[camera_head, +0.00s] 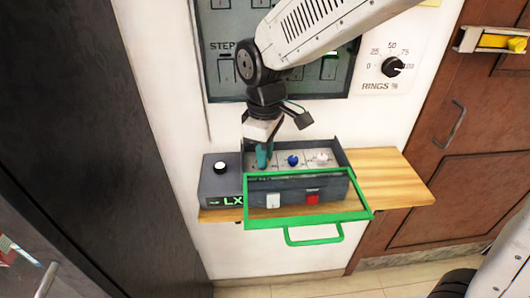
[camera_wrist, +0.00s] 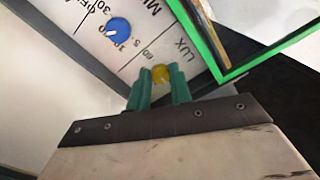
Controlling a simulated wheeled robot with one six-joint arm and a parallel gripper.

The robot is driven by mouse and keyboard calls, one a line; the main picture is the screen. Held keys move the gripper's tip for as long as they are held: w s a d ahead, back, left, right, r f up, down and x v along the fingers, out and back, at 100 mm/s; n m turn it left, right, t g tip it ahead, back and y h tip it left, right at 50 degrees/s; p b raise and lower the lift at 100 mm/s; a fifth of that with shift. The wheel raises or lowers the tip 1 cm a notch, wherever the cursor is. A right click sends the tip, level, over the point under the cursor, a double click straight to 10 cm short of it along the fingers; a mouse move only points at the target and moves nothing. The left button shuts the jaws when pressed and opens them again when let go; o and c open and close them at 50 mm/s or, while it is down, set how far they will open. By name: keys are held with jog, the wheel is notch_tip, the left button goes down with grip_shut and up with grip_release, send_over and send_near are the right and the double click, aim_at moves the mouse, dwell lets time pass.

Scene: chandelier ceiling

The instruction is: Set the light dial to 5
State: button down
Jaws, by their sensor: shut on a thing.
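A small yellow dial (camera_wrist: 161,74) sits on a white panel strip in the wrist view, near the printed word LUX and the digits 60 and 5. My gripper (camera_wrist: 160,88) has its teal fingers on either side of this dial and is shut on it. In the head view my gripper (camera_head: 263,158) reaches down into the left end of a dark open box (camera_head: 340,152) and hides the dial. The dial's pointer cannot be made out.
A blue dial (camera_wrist: 118,31) stands beside the yellow one; a pale dial (camera_head: 322,157) is farther right. A green frame (camera_head: 313,240) with a handle surrounds the box front. A dark unit (camera_head: 213,185) reading LX is at left. The wooden shelf (camera_head: 385,175) is bare at right.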

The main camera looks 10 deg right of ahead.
jog(key=shift+n, duration=0.5)
jog(key=c, duration=1.3)
grip_release()
jog(key=shift+o, duration=0.2)
notch_tip(320, 180, up, 8)
jog(key=shift+f, duration=0.1)
